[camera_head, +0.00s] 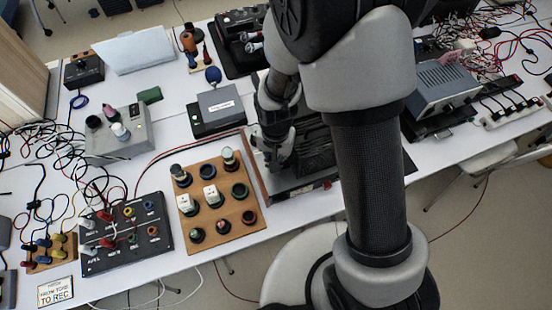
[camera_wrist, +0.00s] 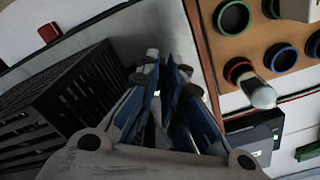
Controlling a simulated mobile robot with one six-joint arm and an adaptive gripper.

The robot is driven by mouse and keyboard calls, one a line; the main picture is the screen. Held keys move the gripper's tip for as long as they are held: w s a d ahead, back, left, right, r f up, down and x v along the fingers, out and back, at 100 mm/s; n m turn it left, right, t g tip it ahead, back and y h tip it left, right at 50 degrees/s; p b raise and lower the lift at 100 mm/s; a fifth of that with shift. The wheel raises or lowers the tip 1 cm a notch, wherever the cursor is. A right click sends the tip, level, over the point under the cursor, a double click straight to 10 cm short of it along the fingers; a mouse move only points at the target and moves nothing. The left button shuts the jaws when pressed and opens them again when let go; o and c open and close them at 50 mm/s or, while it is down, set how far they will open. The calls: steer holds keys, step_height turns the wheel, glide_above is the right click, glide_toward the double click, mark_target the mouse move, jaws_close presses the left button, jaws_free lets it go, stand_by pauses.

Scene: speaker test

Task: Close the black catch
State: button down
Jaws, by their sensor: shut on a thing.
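My gripper (camera_head: 277,164) is low at the left side of a dark slatted unit (camera_head: 315,150), beside the wooden board. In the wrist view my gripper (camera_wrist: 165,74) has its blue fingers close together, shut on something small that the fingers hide. The slatted black unit (camera_wrist: 52,105) fills the left of that view, apart from the fingers. I cannot make out the black catch clearly in either view; my arm covers part of the unit in the head view.
The wooden board (camera_head: 234,214) with round sockets and plugs is close to the left of my gripper; its edge (camera_wrist: 202,48) also shows in the wrist view. A grey box (camera_head: 217,106) stands behind. A black panel (camera_head: 122,234) and loose cables lie farther left.

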steer(key=m, duration=0.5)
steer(key=shift+a+m, duration=0.1)
steer(key=shift+m, duration=0.2)
steer(key=m+p, duration=0.1)
steer(key=m, duration=0.4)
steer(key=shift+w, duration=0.15)
steer(key=shift+m, duration=0.3)
steer(key=c, duration=1.7)
jaws_free()
step_height(320, 180, up, 12)
steer(key=shift+r, duration=0.1)
